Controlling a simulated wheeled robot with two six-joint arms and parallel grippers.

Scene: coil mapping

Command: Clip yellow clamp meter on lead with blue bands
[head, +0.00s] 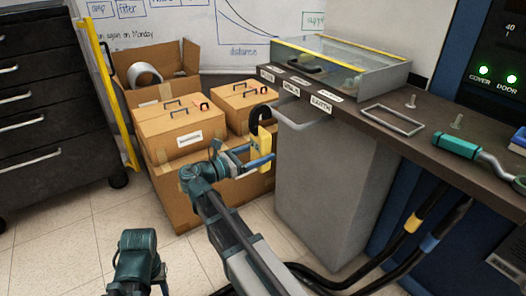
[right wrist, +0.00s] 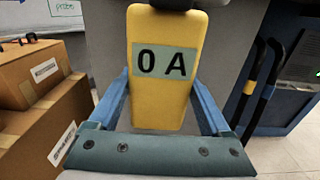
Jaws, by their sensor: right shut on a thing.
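The yellow clamp meter (head: 265,146) is held upright in my right gripper (head: 259,162), in front of the grey bin. Its black jaw ring (head: 259,115) is at the top; I cannot tell whether it is open. In the right wrist view its yellow body (right wrist: 160,105) sits between the blue fingers, with the label reading 0 A. The black lead with a blue band (head: 429,243) hangs below the counter at the right, apart from the meter. It also shows in the right wrist view (right wrist: 266,92). A teal part of my left arm shows at bottom left; its fingers are hidden.
Another black lead with a yellow band (head: 412,223) runs beside the blue-banded one. The grey bin (head: 318,190) stands between the meter and the leads. Cardboard boxes (head: 180,128) are at left. The counter (head: 385,110) carries a teal tool (head: 456,145).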

